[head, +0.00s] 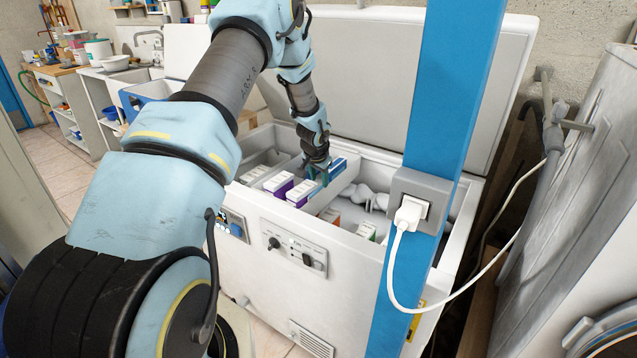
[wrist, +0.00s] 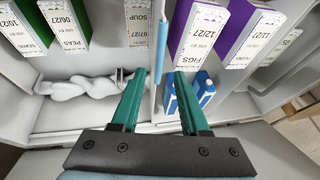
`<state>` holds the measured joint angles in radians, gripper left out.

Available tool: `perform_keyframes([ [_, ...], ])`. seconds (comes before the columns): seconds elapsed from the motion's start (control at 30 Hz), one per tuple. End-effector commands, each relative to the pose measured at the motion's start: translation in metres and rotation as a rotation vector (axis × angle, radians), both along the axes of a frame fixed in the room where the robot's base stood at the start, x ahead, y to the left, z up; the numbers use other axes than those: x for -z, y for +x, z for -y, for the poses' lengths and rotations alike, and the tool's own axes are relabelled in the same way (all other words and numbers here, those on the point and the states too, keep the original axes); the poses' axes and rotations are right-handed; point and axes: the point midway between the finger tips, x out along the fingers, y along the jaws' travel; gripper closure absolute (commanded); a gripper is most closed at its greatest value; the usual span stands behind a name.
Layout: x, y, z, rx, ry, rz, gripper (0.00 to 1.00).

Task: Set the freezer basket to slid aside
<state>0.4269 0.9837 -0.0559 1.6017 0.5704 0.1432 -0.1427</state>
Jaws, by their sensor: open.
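The freezer basket (head: 342,184) sits inside the open chest freezer (head: 350,262), in its left part, and holds several upright boxes. My gripper (head: 320,178) reaches down to the basket's right side. In the wrist view its green fingers (wrist: 159,75) are open, one on each side of a thin basket wall. A light-blue strip (wrist: 162,42) runs along that wall's rim, between and beyond the fingertips. Whether the fingers touch the wall cannot be told. In the head view the gripper partly hides the rim and a blue box (head: 338,167).
Right of the basket, the freezer floor holds a lumpy white item (head: 373,197) and a few boxes; the item also shows in the wrist view (wrist: 80,87). A blue post (head: 440,110) with a plugged-in white cable (head: 400,262) stands before the freezer. The lid (head: 370,60) is raised.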

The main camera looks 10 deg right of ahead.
Motion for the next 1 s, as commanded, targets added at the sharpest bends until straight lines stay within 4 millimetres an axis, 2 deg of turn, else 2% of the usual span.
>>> perform_keyframes([
  [0.1,0.017,0.007,0.003,0.002,0.002,-0.002,0.55],
  [0.3,0.035,0.016,0.006,-0.001,0.0,-0.001,0.55],
  [0.7,0.041,0.018,0.007,0.0,0.001,0.001,0.55],
  [1.0,0.041,0.018,0.007,0.0,0.001,0.001,0.88],
])
